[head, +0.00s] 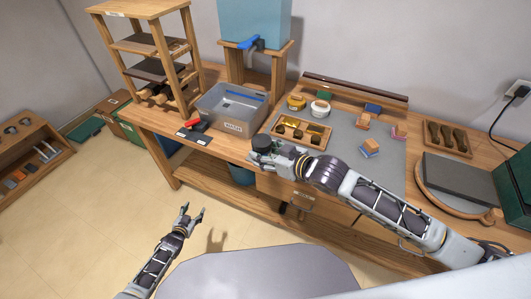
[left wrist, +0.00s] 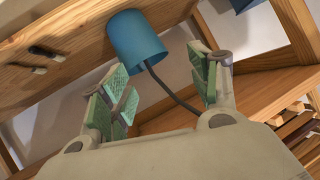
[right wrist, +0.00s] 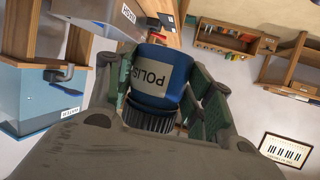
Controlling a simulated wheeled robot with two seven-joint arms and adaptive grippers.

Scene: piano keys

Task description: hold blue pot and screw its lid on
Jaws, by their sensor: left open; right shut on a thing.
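The blue pot (right wrist: 165,80) has a white label reading POLIS and sits between the fingers of my right gripper (right wrist: 160,95). A dark ribbed lid (right wrist: 150,121) adjoins the pot on the side nearer my palm; whether it is fully seated I cannot tell. In the head view a dark round top (head: 262,142) shows at my right gripper, over the bench's front edge. My left gripper (head: 192,212) is open and empty, low in front of the bench. Its spread green pads (left wrist: 160,95) show in the left wrist view.
The wooden bench (head: 160,122) carries a grey mat (head: 345,145), a clear bin (head: 232,108), a compartment tray (head: 300,132) and coloured blocks (head: 370,147). A blue bucket (head: 242,174) stands beneath the bench. The floor (head: 100,210) in front is free.

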